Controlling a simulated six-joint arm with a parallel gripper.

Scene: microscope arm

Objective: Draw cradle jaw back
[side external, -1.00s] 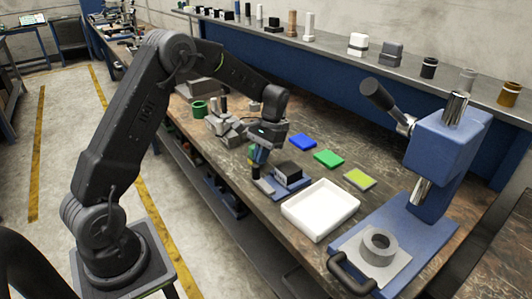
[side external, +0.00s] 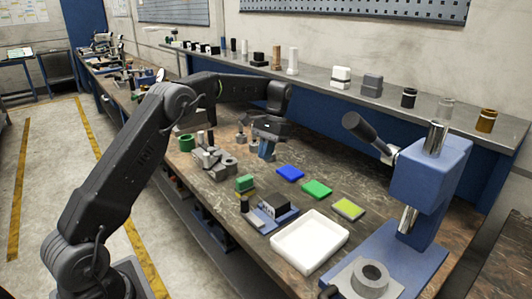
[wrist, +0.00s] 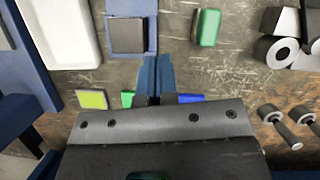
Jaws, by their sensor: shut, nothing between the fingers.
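The cradle has a blue base (side external: 284,218) with a black block (side external: 276,203) on it. Its grey jaw (side external: 253,217), with an upright black knob (side external: 245,205), stands at the left end of the base. In the wrist view the blue base (wrist: 151,28) and the black block (wrist: 127,35) show at the top; I cannot make out the jaw there. My gripper (side external: 266,155) is shut and empty, its blue fingers pointing down, well behind the cradle and apart from it. The fingers also show in the wrist view (wrist: 155,78).
A green block (side external: 244,183) stands just behind the jaw. A white tray (side external: 310,242) is right of the cradle. Blue (side external: 290,173), green (side external: 316,189) and yellow-green (side external: 348,208) pads lie behind.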

